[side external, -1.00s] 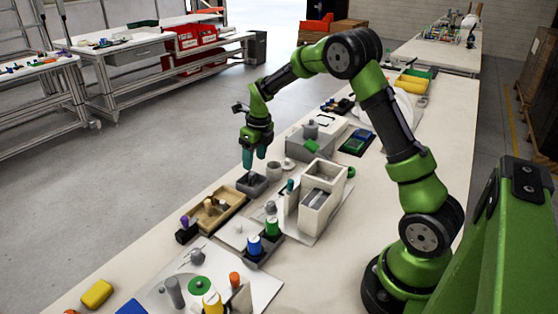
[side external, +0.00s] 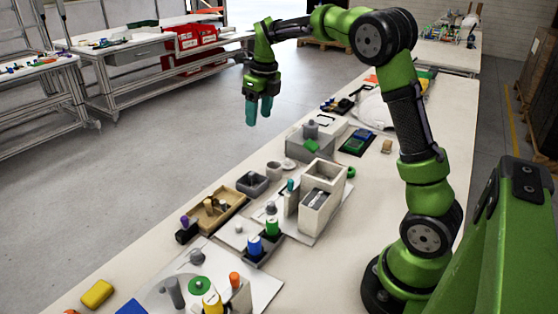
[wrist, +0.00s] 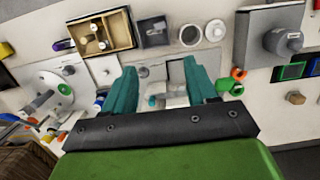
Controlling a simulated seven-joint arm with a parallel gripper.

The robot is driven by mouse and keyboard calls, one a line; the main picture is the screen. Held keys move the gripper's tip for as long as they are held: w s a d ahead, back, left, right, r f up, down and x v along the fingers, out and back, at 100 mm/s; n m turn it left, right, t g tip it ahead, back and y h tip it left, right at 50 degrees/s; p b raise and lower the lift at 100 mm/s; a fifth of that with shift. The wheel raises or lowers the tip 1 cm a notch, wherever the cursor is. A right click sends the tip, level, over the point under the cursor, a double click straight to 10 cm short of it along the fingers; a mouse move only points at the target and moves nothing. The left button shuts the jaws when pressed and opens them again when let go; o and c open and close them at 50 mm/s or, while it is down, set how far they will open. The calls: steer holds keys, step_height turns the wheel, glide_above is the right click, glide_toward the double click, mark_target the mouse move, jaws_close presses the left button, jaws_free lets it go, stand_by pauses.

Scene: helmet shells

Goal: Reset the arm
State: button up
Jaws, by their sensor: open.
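My gripper (side external: 259,110) is raised well above the table in the side external view. Its two teal fingers point down, apart and with nothing between them. In the wrist view my gripper (wrist: 158,85) is also open and empty, looking down on the table. Below it are a small dark grey square box (side external: 252,184), a white two-compartment box (side external: 318,205) and a wooden tray (side external: 219,212). My arm is bent up and over the long table (side external: 340,262).
A grey block with a knob (side external: 311,143) and a dark holder with blue and green cylinders (side external: 262,246) stand on the table. A yellow block (side external: 97,293) lies near its front edge. The air around my gripper is clear.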

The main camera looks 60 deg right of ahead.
step_height(320, 180, up, 2)
steer(key=shift+s+r, duration=0.15)
steer(key=shift+r, duration=0.05)
steer(key=s+a+n+t+y, duration=0.1)
steer(key=s+a+n, duration=0.7)
steer(key=n, duration=0.8)
steer(key=s+a+n+t+y, duration=0.1)
steer(key=s+a+n+t, duration=0.3)
steer(key=s+a+n, duration=0.5)
steer(key=s+n, duration=0.5)
steer(key=n, duration=0.2)
steer(key=shift+a, duration=0.15)
